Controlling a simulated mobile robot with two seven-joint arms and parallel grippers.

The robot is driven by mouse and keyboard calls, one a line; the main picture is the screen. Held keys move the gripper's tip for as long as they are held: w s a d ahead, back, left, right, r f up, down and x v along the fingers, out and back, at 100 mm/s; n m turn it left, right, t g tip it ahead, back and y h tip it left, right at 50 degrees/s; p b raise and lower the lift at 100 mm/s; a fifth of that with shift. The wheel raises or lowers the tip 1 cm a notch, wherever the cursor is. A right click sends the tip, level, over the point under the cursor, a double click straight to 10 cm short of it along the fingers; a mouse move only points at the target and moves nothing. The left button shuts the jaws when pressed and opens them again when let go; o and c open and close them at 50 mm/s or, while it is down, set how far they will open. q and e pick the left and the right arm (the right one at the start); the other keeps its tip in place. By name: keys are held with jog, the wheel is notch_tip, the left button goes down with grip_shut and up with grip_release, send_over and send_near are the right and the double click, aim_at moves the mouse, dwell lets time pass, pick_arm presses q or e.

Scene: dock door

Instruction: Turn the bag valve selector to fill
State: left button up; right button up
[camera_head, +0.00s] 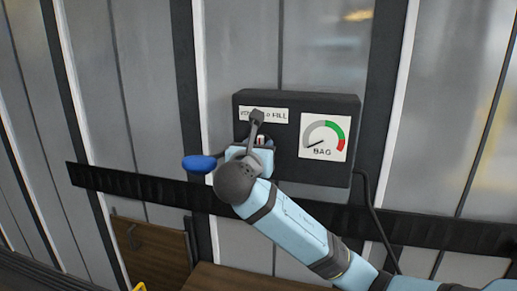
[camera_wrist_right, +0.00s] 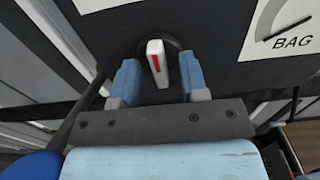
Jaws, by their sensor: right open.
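The bag valve selector (camera_wrist_right: 157,62) is a white lever with a red stripe, on a round dark base on the box face. In the right wrist view it stands nearly upright, tilted slightly. My right gripper (camera_wrist_right: 158,80) is open, with one light-blue finger on each side of the lever and a visible gap to each. In the head view my right gripper (camera_head: 258,143) is in front of the dark control box (camera_head: 285,170) and hides most of the selector. My left gripper is out of view.
A BAG gauge (camera_head: 324,138) sits right of the selector, its needle pointing lower left in the grey part. A blue rounded piece (camera_head: 199,163) is left of my gripper. A black cable (camera_head: 373,215) hangs at the box's right. A dark rail (camera_head: 130,184) crosses the wall below.

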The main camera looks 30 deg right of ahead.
grip_shut()
jog(key=shift+m+p, duration=2.95)
jog(key=shift+m, duration=1.85)
